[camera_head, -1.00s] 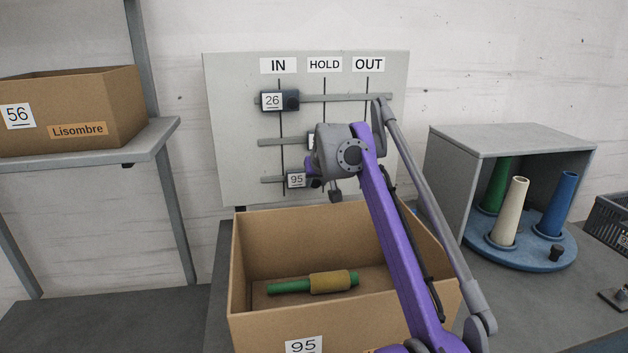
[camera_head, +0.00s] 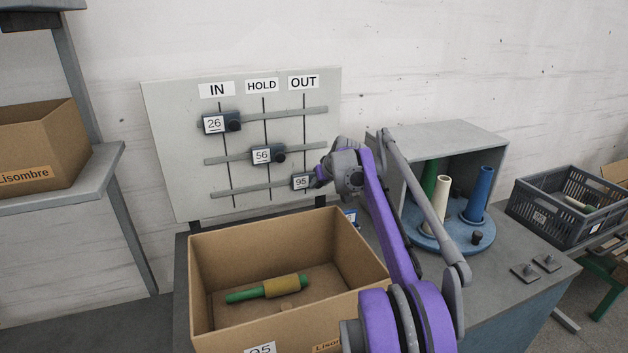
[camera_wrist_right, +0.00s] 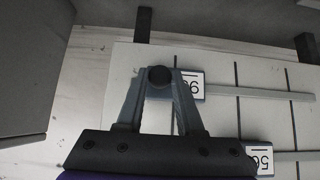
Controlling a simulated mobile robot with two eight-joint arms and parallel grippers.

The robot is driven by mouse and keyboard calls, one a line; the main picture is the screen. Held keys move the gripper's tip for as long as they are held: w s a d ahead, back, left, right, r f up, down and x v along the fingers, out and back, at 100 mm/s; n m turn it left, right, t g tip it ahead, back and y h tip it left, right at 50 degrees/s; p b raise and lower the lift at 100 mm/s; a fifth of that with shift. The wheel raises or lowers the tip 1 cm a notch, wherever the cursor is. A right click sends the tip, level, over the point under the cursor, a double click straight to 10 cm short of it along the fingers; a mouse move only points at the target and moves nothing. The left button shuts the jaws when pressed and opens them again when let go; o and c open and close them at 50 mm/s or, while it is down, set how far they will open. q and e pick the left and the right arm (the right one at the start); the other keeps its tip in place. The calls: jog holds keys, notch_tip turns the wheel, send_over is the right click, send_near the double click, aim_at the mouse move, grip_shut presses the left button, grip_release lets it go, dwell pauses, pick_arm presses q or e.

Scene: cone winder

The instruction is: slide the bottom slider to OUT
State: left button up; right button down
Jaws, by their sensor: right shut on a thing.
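My right gripper (camera_head: 318,176) is shut on this slider's dark knob, partly hidden by the wrist in the head view. In the right wrist view the knob (camera_wrist_right: 160,77) is between the fingertips, beside the 95 tag (camera_wrist_right: 191,85). The middle slider (camera_head: 264,155), marked 56, is at HOLD. The top slider (camera_head: 217,123), marked 26, is at IN. My left gripper is not in view.
A grey cabinet (camera_head: 440,137) with coloured cones on a blue turntable (camera_head: 455,238) stands to the right, then a dark crate (camera_head: 540,215). A shelf (camera_head: 80,190) is at left.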

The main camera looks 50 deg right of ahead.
jog(key=shift+s+d+r, duration=0.1)
jog(key=shift+d, duration=0.05)
jog(key=c, duration=0.6)
grip_release()
jog(key=shift+d, duration=0.1)
jog(key=shift+o, duration=0.2)
jog(key=shift+s, duration=0.1)
jog(key=p+v, duration=0.1)
jog(key=v, duration=0.9)
jog(key=shift+s+r, duration=0.2)
jog(key=shift+s, duration=0.05)
